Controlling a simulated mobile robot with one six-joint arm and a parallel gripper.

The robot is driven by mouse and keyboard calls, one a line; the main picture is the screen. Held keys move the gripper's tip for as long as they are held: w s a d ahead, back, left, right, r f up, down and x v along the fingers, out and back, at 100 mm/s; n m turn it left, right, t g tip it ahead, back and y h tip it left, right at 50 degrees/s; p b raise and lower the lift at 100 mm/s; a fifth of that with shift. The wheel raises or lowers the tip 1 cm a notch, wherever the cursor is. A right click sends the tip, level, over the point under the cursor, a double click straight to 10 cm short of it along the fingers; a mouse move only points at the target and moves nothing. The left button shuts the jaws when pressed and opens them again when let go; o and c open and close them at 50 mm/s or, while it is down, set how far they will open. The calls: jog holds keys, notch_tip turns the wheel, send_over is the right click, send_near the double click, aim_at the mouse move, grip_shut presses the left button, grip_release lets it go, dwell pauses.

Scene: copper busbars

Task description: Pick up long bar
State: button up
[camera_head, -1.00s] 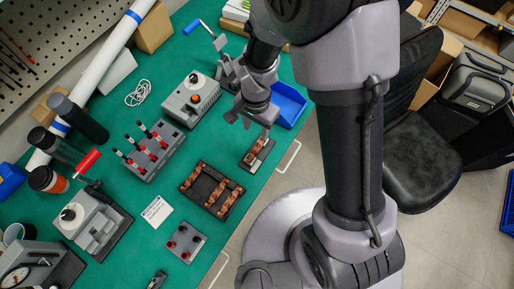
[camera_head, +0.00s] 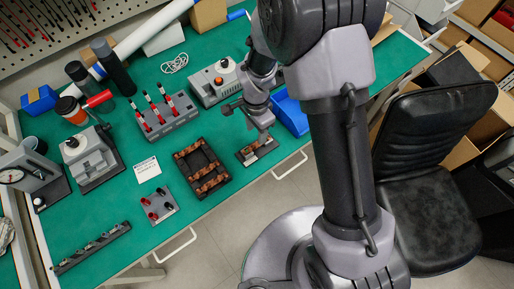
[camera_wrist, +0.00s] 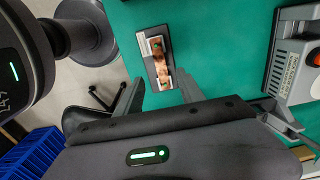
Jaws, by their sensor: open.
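A copper bar (camera_wrist: 162,62) lies in a small dark holder with grey end blocks (camera_wrist: 153,35), near the front edge of the green bench. In the head view this holder (camera_head: 257,149) sits beneath my gripper (camera_head: 262,123). In the wrist view my gripper (camera_wrist: 161,88) is open and empty, its fingertips either side of the holder's near end. It looks above the bar and apart from it; the exact gap is unclear. More copper bars lie across a dark tray (camera_head: 202,168) left of the holder. I cannot tell by length which bar is the long one.
A blue bin (camera_head: 291,115) stands close right of my gripper. A black chair (camera_head: 432,150) stands off the bench.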

aim_at(257, 145)
notch_tip(257, 145, down, 7)
jog(key=b, duration=0.2)
jog(key=shift+w+f+b, duration=0.1)
jog(key=shift+w+b, duration=0.05)
jog(key=shift+b, duration=0.2)
jog(key=shift+f, duration=0.1)
dwell(0.4)
grip_shut()
